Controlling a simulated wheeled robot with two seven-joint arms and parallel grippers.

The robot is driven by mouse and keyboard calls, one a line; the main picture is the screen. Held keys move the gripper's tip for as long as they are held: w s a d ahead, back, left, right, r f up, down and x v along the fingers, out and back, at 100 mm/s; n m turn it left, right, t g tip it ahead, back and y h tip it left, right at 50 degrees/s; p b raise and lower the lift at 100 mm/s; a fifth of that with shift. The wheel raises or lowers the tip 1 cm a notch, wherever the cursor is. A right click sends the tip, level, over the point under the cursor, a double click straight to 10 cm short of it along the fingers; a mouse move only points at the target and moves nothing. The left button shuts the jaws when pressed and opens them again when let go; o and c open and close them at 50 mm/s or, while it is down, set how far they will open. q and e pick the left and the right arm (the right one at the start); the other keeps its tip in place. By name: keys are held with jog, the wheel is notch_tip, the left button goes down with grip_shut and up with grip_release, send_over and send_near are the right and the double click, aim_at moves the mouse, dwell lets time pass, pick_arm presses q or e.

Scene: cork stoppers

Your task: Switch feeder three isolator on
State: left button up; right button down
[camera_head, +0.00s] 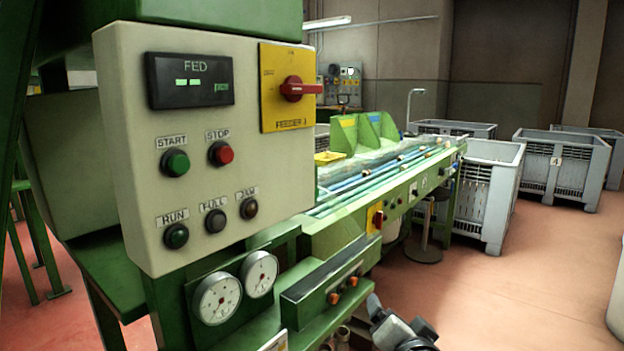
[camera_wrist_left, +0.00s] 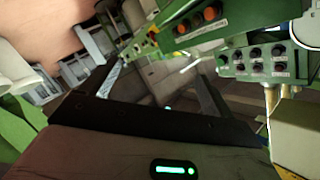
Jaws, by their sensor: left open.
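The feeder three isolator is a yellow plate (camera_head: 274,112) lettered FEEDER 3 on the right of a pale control box (camera_head: 120,110) in the head view. Its red rotary handle (camera_head: 300,88) lies about level, its grip pointing right. My left gripper (camera_wrist_left: 155,78) shows in the left wrist view with its dark fingers spread apart and nothing between them. The isolator cannot be made out in that view. A grey and black part of my arm (camera_head: 400,332) shows at the bottom of the head view, well below and right of the isolator; which arm is unclear.
The box carries a FED display (camera_head: 189,80), a green START button (camera_head: 175,162), a red STOP button (camera_head: 221,153) and lamps below. Dial gauges (camera_head: 217,298) and orange buttons (camera_head: 334,298) sit underneath. Another red-and-yellow switch (camera_head: 376,219) is farther back. Open floor lies right.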

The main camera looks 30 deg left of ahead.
pick_arm(q)
notch_tip(320, 180, up, 16)
jog(key=r+n+g+y+b, duration=0.1)
jog(key=n+y, duration=0.5)
jog(key=y, duration=0.2)
jog(key=n+g+y+b, duration=0.1)
jog(key=n+g+y, duration=0.6)
jog(key=n+g, duration=0.45)
send_near(309, 92)
jog(key=shift+n+t, duration=0.55)
jog(key=shift+t, duration=0.1)
jog(key=p+x, duration=0.1)
jog(key=x, duration=0.5)
jog(key=p+x, duration=0.1)
jog(key=x, duration=0.2)
jog(key=shift+s+a+r+p, duration=0.1)
jog(key=shift+s+a+p, duration=0.05)
jog(key=shift+s+p, duration=0.2)
jog(key=shift+h, duration=0.3)
jog(key=c, duration=1)
